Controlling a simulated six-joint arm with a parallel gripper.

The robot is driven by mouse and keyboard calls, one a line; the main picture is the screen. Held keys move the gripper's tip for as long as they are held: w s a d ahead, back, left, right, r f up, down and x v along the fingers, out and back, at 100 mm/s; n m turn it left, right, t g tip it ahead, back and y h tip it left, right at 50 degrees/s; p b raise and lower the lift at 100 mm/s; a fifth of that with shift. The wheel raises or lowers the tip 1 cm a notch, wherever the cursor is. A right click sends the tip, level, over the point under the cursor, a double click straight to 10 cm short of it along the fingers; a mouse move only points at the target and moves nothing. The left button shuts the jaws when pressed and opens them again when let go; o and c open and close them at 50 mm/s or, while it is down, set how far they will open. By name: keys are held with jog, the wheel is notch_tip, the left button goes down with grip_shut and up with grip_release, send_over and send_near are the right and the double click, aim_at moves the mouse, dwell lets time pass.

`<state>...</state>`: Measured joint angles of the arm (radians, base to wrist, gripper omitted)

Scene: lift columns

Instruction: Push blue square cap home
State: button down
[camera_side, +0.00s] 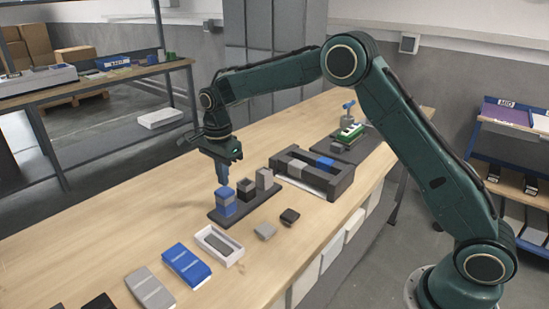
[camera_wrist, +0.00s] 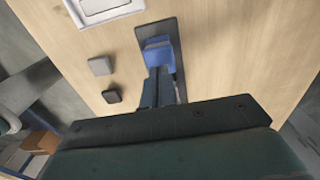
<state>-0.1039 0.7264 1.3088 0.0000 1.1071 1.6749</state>
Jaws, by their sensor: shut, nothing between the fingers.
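The blue square cap (camera_side: 225,193) sits at the top of the blue column at the near-left end of a dark base plate (camera_side: 229,222). A greyish band shows between the cap and the lower blue part. In the wrist view the blue cap (camera_wrist: 158,54) is just past my fingertips. My gripper (camera_side: 222,181) is shut and empty, pointing down right above the cap; I cannot tell whether it touches. My gripper's dark fingers (camera_wrist: 158,78) hide part of the column and plate in the wrist view. A dark column (camera_side: 246,190) and a grey column (camera_side: 264,180) stand beside it on the plate.
A grey cap (camera_side: 265,231) and a black cap (camera_side: 289,216) lie loose on the table. A white tray (camera_side: 219,245), a blue box (camera_side: 186,265) and a grey box (camera_side: 149,289) lie nearer. A dark rack (camera_side: 313,181) stands to the right. The table's left side is clear.

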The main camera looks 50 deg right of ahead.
aim_at(226, 191)
notch_tip(226, 191, up, 7)
dwell(0.9)
jog(key=shift+r, duration=0.1)
dwell(0.3)
jog(key=s+d+r+n+t, duration=0.1)
jog(key=s+d+r+n, duration=0.1)
jog(key=s+r+n, duration=0.5)
jog(key=s+d+r+n+t, duration=0.2)
jog(key=s+r, duration=0.3)
jog(key=s, duration=0.6)
jog(key=s+d+f+n+t, duration=0.1)
jog(key=s+n, duration=0.3)
jog(key=s, duration=0.6)
jog(key=s+f+n+t, duration=0.1)
jog(key=s+f+n, duration=0.2)
jog(key=s, duration=0.6)
jog(key=shift+s+d+f+n+t, duration=0.3)
jog(key=shift+s+d+f+n, duration=0.1)
jog(key=shift+n, duration=0.6)
